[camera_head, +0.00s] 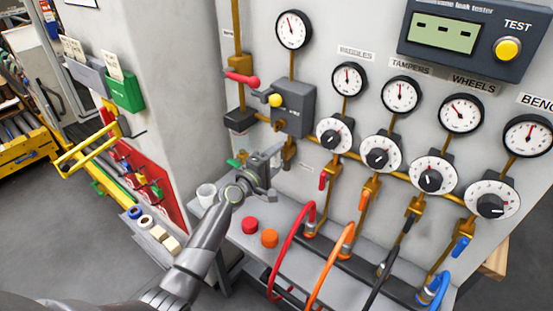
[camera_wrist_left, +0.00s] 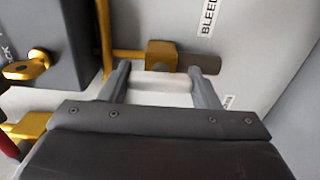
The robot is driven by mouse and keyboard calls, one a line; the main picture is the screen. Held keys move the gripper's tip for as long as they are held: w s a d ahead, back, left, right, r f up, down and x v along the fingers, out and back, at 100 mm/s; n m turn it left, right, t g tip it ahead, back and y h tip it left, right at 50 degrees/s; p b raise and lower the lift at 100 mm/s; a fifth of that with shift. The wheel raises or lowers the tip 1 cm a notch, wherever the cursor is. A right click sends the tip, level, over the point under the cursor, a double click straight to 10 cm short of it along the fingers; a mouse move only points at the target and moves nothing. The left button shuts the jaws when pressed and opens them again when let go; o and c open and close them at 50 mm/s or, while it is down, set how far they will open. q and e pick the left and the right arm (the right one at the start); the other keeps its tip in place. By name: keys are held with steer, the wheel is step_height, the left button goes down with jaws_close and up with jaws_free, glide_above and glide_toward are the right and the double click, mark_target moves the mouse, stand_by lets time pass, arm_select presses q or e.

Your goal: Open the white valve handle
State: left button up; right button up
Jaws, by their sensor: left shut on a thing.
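The white valve handle (camera_wrist_left: 160,82) shows in the left wrist view as a pale bar just in front of a brass valve body (camera_wrist_left: 161,54), below the BLEED label. My left gripper (camera_head: 272,168) reaches the panel below the grey regulator box. In the left wrist view its two fingers (camera_wrist_left: 163,92) stand on either side of the white handle and are shut on it. In the head view the gripper covers the handle. My right gripper is not in view.
A red-handled lever (camera_head: 242,79) and the grey box with a yellow knob (camera_head: 294,108) sit above the gripper. Gauges, dials and coloured hoses fill the panel to the right. A white cup (camera_head: 206,194), a red cap (camera_head: 249,224) and an orange cap (camera_head: 269,238) stand on the ledge below.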

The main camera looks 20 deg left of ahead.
arm_select(q)
steer(key=o, duration=1)
steer(key=shift+s, duration=0.1)
steer(key=b+v, duration=0.1)
steer(key=v, duration=1.6)
steer(key=shift+s+a, duration=0.1)
